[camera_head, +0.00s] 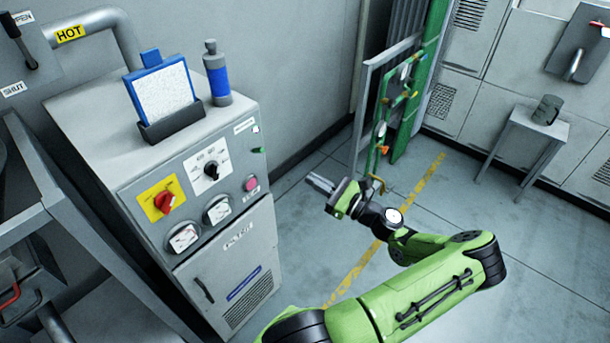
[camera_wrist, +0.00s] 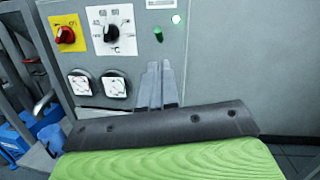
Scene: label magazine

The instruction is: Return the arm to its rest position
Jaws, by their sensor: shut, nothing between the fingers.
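My green arm reaches up from the bottom of the head view, and my gripper (camera_head: 318,184) is at its end, to the right of the grey control cabinet (camera_head: 237,237). The fingers point left toward the cabinet and are shut with nothing between them. In the wrist view my gripper (camera_wrist: 157,72) shows its two fingers side by side, in front of the cabinet's panel. The fingers look apart from the panel in the head view.
A green rack (camera_head: 408,95) stands behind my gripper. A small table (camera_head: 524,128) stands at right; floor between is clear.

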